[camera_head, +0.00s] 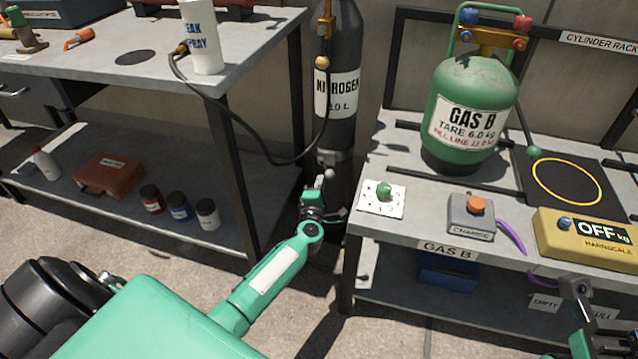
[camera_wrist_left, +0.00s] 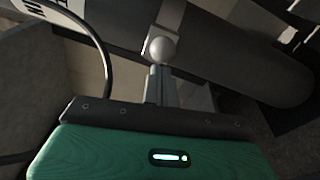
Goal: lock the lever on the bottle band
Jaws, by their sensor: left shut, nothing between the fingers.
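The dark grey nitrogen bottle (camera_head: 345,45) stands upright between the two benches. A light grey band (camera_head: 334,158) goes around its lower part, and the band also shows in the left wrist view (camera_wrist_left: 172,14). A pale round knob (camera_wrist_left: 161,47), which looks like the end of the band's lever, lies against the bottle just beyond my left fingertips. My left gripper (camera_head: 325,178) is shut and empty, close in front of the band; its fingers also show in the left wrist view (camera_wrist_left: 160,84). I cannot tell if they touch the knob. My right gripper (camera_head: 577,290) is partly visible at the lower right.
The right bench holds a green gas cylinder (camera_head: 470,105), a charge box (camera_head: 470,216) and a yellow scale (camera_head: 590,240). Bench legs flank the bottle closely.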

